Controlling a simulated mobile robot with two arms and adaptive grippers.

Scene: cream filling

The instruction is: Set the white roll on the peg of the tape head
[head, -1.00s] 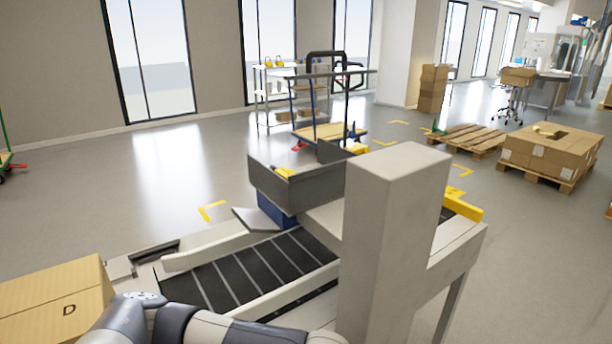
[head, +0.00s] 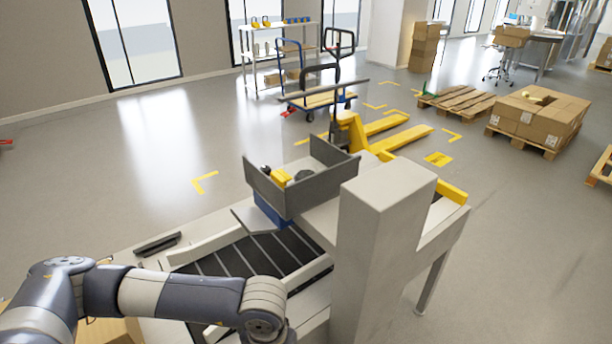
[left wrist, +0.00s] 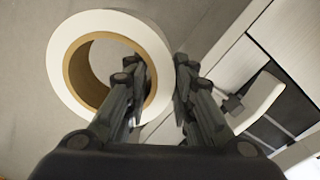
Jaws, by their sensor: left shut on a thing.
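The white roll (left wrist: 110,22) with its tan cardboard core fills the upper left of the left wrist view. My left gripper (left wrist: 160,72) is shut on its ring wall, one finger through the core and the other outside the rim. In the head view my left arm reaches in from the left over the conveyor, but the gripper and roll are hidden below the frame. A tall grey column (head: 372,245) of the machine stands right of the arm. I cannot make out the tape head or its peg. My right gripper is out of view.
A dark roller conveyor (head: 235,255) runs under the arm. A grey open bin (head: 325,190) with yellow items stands behind it. A cardboard box (head: 105,331) is at the lower left. A yellow pallet jack (head: 355,135) and the loaded pallet (head: 540,120) are farther off.

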